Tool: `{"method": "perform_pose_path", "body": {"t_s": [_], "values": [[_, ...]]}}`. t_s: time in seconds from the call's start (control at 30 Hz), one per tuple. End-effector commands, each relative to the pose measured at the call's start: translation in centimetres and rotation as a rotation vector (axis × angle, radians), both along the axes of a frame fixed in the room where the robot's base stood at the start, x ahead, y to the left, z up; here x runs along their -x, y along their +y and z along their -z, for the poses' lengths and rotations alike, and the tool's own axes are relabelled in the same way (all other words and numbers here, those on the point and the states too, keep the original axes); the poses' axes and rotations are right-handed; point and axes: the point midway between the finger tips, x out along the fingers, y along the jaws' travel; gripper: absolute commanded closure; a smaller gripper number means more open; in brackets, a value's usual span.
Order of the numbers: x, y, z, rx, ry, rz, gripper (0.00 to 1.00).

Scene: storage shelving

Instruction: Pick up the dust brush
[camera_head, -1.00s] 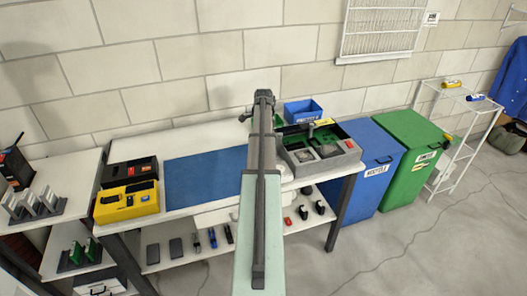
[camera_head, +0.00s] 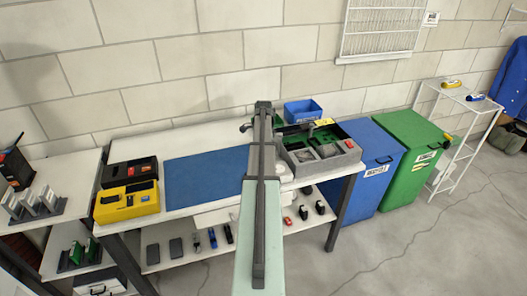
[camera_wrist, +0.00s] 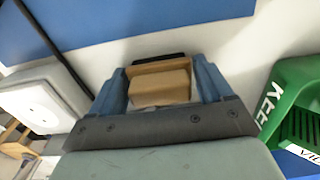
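My gripper (camera_wrist: 158,66) shows in the wrist view with its two blue fingers spread apart. A brown block-like thing (camera_wrist: 160,84) with a dark strip behind it lies between the fingers. It may be the dust brush, but I cannot tell for sure. I see no clear gap or firm contact between it and the fingers. The white tabletop (camera_wrist: 185,40) is beneath. In the head view my arm hides the gripper and whatever lies under it.
A blue mat (camera_head: 205,178) covers the table's middle. A green container (camera_wrist: 285,100) lettered "KEEP" is right of the gripper. A grey divided tray (camera_head: 345,158) and a blue bin (camera_head: 303,110) stand at the table's right. A yellow toolbox (camera_head: 127,202) stands left.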

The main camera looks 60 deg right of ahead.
Motion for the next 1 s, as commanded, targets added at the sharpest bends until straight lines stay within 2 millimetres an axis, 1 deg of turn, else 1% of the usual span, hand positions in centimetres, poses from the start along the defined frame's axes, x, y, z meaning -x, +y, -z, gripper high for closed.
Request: {"method": "perform_pose_path", "body": {"t_s": [0.03,0.07,0.4,0.63,0.73,0.87,1.0], "values": [[0.0,0.0,0.0,0.0,0.0,0.0,0.26],[0.0,0.0,0.0,0.0,0.0,0.0,0.28],[0.0,0.0,0.0,0.0,0.0,0.0,0.61],[0.0,0.0,-0.1,0.0,0.0,0.0,0.61],[0.0,0.0,-0.5,0.0,0.0,0.0,0.61],[0.0,0.0,-2.1,0.002,-0.001,0.0,0.61],[0.0,-0.1,-4.5,0.002,-0.001,0.0,0.61]]}}
